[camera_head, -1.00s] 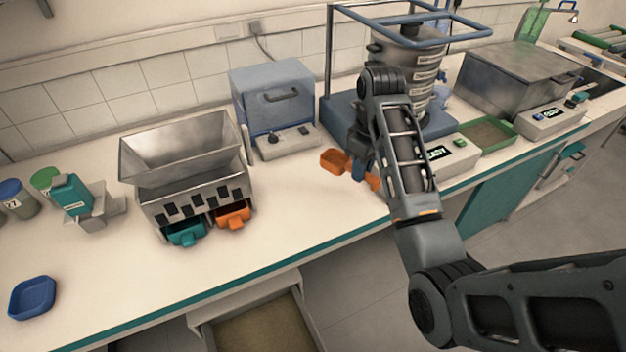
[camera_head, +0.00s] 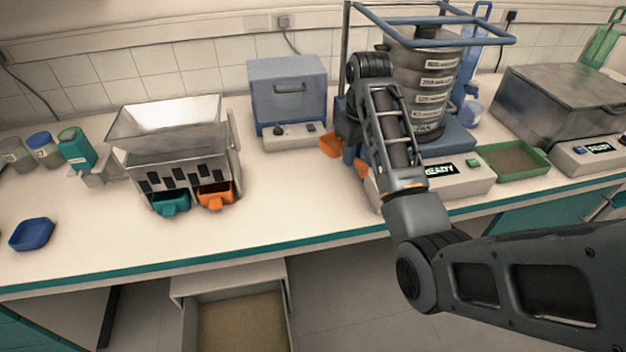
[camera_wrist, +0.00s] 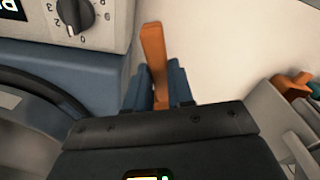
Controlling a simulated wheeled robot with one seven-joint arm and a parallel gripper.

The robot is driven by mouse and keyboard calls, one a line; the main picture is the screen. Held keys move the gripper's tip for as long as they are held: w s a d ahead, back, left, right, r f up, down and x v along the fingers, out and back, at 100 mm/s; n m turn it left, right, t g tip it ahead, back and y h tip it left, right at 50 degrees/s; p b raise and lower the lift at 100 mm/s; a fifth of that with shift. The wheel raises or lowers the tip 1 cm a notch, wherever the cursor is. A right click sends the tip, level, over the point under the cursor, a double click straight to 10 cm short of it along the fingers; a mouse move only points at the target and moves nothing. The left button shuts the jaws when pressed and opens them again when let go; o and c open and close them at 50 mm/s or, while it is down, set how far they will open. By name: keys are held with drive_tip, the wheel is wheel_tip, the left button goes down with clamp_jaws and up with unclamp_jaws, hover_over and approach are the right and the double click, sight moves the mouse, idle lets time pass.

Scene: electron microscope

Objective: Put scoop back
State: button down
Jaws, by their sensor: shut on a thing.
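The orange scoop (camera_head: 331,145) is held in front of the blue base of the sieve stack, above or at the bench top; whether it touches cannot be told. My gripper (camera_head: 349,164) is shut on it, largely hidden behind my arm in the head view. In the wrist view the orange handle (camera_wrist: 153,52) sticks out between the blue fingers of my gripper (camera_wrist: 158,88). The scoop's bowl is not seen in the wrist view.
The sieve stack (camera_head: 420,85) in its blue frame stands close by my gripper. A blue-grey box (camera_head: 288,92) and a metal riffle splitter (camera_head: 170,150) with teal (camera_head: 171,203) and orange (camera_head: 215,198) bins stand left. An open drawer (camera_head: 240,320) of sand lies below. The front bench is clear.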

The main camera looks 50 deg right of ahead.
drive_tip(key=w+a+f, duration=0.1)
drive_tip(key=w+f, duration=0.1)
drive_tip(key=w, duration=0.1)
drive_tip(key=w+a+f+p, duration=0.1)
drive_tip(key=w+f, duration=0.1)
drive_tip(key=w+a+f, duration=0.1)
drive_tip(key=w+a, duration=0.1)
drive_tip(key=w, duration=0.1)
drive_tip(key=shift+w+f, duration=0.3)
drive_tip(key=shift+f, duration=0.1)
drive_tip(key=shift+f+p, duration=0.35)
drive_tip(key=shift+f, duration=1.65)
drive_tip(key=shift+f, duration=0.2)
drive_tip(key=c, duration=1)
unclamp_jaws()
drive_tip(key=shift+r, duration=0.1)
drive_tip(key=r, duration=1.2)
drive_tip(key=shift+s+r, duration=0.1)
drive_tip(key=shift+s, duration=0.3)
